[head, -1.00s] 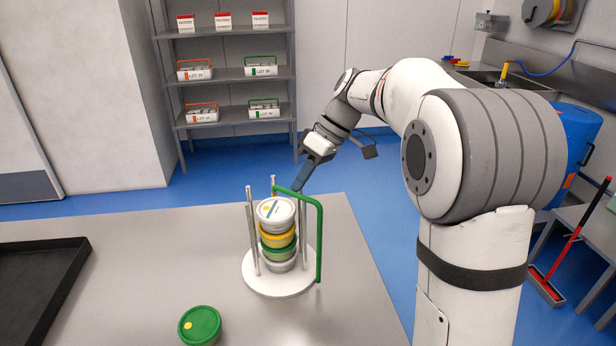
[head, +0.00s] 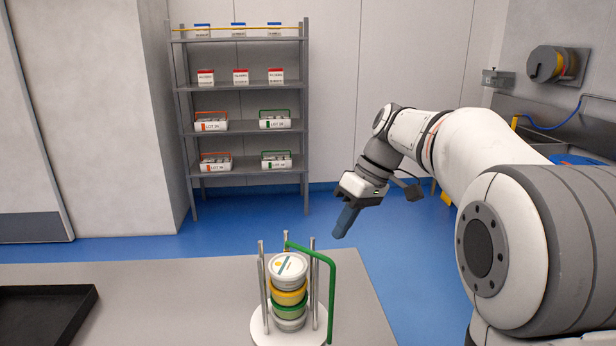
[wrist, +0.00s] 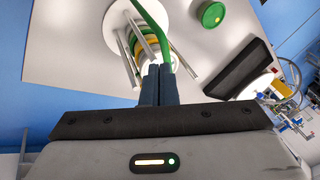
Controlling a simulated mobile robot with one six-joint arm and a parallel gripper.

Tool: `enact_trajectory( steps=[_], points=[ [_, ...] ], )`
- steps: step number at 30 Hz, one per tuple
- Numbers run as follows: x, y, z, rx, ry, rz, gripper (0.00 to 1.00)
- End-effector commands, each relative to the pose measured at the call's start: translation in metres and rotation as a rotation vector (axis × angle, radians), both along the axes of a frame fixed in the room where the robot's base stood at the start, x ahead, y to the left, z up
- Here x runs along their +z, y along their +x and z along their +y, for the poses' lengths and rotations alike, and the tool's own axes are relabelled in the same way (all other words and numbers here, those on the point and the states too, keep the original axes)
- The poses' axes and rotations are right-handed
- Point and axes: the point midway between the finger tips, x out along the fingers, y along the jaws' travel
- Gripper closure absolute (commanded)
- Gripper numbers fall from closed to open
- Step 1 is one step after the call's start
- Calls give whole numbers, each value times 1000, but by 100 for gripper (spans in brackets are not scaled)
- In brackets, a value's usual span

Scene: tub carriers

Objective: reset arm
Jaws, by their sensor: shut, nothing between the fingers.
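My gripper (head: 345,222) is up in the air behind and to the right of the tub carrier in the head view, apart from it. Its blue fingers are closed together with nothing between them; they also show in the wrist view (wrist: 158,72). The carrier has a round white base (head: 262,328), upright metal rods and a green bent handle (head: 331,290). A stack of tubs (head: 288,268) stands between the rods: a white-lidded one on top, then yellow, green and grey-white ones. In the wrist view the fingers hide part of the stack.
A black tray (head: 45,312) lies on the grey table (head: 185,300) at left. A green-lidded tub (wrist: 212,14) stands apart on the table in the wrist view. A shelf rack (head: 240,82) with boxes and carriers stands at the back wall.

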Motion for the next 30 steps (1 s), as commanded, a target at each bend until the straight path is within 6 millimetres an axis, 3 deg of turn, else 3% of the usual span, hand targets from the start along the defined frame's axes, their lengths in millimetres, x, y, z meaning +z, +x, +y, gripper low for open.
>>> enact_trajectory(
  steps=[1, 9, 15, 21, 30],
  points=[
    [-6, -22, -5, -77, -46, 5, 100],
    [-66, -122, -38, -502, -259, -22, 100],
    [-111, -181, -59, -728, -333, -82, 100],
    [-133, -205, -68, -823, -350, -115, 100],
    [-135, -206, -69, -831, -351, -115, 100]
  ],
)
